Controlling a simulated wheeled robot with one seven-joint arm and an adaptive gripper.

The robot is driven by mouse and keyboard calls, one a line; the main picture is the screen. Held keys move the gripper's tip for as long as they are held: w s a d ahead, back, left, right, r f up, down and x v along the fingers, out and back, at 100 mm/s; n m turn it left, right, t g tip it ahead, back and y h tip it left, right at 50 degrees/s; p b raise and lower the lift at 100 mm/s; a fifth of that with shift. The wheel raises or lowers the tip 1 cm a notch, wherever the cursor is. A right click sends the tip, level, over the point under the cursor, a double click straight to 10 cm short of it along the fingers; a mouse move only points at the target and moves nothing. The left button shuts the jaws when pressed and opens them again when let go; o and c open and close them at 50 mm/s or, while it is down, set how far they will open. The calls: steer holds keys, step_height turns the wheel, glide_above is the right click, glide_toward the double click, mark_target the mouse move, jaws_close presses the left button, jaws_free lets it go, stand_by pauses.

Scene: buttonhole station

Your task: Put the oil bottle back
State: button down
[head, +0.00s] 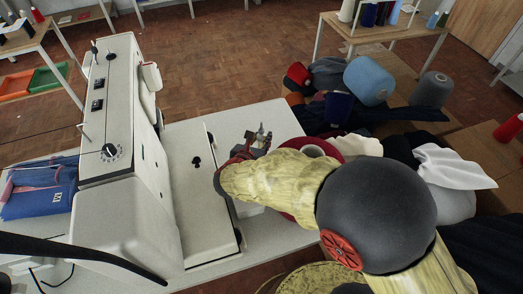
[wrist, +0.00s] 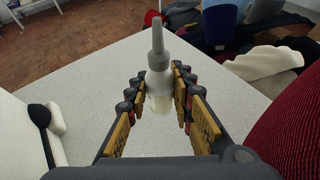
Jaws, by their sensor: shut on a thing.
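The oil bottle (wrist: 159,82) is a small clear bottle with a grey cap and a long grey nozzle. It stands upright between the fingers of my gripper (wrist: 158,100) in the wrist view, and the fingers are shut on it from both sides. In the head view the nozzle of the bottle (head: 261,131) shows just beyond my gripper (head: 252,146), above the white table. My arm hides the lower part of the bottle there. I cannot tell whether its base touches the table.
A white sewing machine (head: 125,150) stands left of my gripper on the white table (head: 285,118). A dark red cone (wrist: 296,125) is close on the right. Yarn cones and cloth, including a blue cone (head: 369,81), lie beyond the table. The table's far part is clear.

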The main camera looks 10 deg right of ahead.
steer(key=shift+f+b, duration=0.75)
steer(key=shift+f, duration=1.45)
steer(key=shift+f, duration=0.2)
steer(key=c, duration=1.6)
jaws_free()
steer(key=shift+o, duration=0.3)
steer(key=shift+r, duration=0.2)
steer(key=p+v, duration=0.3)
steer(key=v, duration=0.9)
steer(key=shift+p, duration=0.35)
